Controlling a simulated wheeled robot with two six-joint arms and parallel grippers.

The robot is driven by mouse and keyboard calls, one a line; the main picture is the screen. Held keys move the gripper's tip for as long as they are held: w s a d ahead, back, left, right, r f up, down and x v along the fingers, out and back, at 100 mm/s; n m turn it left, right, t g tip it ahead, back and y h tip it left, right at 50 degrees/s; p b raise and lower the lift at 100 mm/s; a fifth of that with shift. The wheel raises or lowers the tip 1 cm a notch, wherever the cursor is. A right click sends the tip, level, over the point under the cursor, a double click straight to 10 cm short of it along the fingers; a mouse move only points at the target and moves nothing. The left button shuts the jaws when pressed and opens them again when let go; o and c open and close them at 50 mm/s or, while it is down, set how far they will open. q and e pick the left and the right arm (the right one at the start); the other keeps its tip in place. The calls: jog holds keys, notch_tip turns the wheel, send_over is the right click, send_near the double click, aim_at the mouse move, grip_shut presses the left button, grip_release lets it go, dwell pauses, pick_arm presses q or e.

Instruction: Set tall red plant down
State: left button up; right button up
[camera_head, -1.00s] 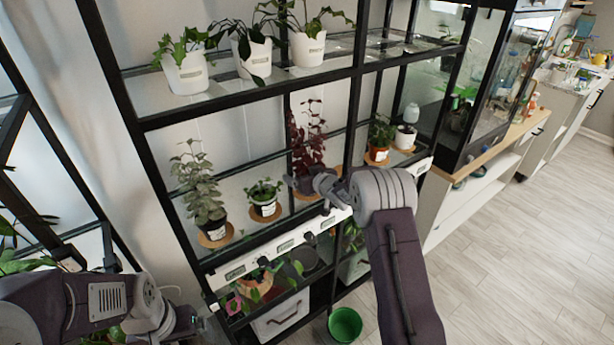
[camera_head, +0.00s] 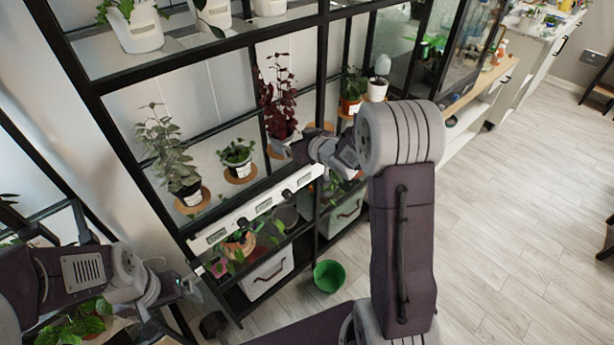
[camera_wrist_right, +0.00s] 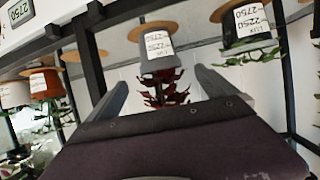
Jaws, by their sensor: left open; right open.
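The tall red plant (camera_head: 277,95) stands upright on the middle shelf. Its pale pot (camera_wrist_right: 157,58) rests on a round wooden saucer (camera_wrist_right: 152,28) in the right wrist view, which is upside down; the pot carries white labels. My right gripper (camera_wrist_right: 160,84) is open, its two fingers apart with the pot seen between and just beyond their tips. In the head view the right gripper (camera_head: 298,150) is in front of the pot and partly hides it. My left gripper (camera_head: 192,285) is open and empty at lower left, away from the shelf.
A grey-green plant (camera_head: 168,150) and a small green plant (camera_head: 236,154) stand left of the red one. A terracotta-potted plant (camera_head: 352,88) is to the right. Black rack posts and a white front rail (camera_head: 250,213) border the shelf. A green bucket (camera_head: 329,276) stands on the floor.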

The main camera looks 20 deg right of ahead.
jog(key=s+a+f+m+g+h, duration=0.1)
jog(key=s+f+g, duration=0.2)
jog(key=s, duration=0.7)
jog(key=s+a+f+g, duration=0.1)
jog(key=s+f+g, duration=0.3)
jog(key=s, duration=0.6)
jog(key=s+a+f+m+g+h, duration=0.1)
jog(key=s+g, duration=0.4)
jog(key=s, duration=0.6)
notch_tip(320, 180, down, 2)
jog(key=shift+a+f+m+h, duration=0.2)
jog(key=shift+a+m+h, duration=0.1)
jog(key=shift+a, duration=0.25)
notch_tip(320, 180, up, 3)
jog(key=p, duration=0.2)
jog(key=shift+f+p, duration=0.1)
jog(key=shift+p, duration=0.3)
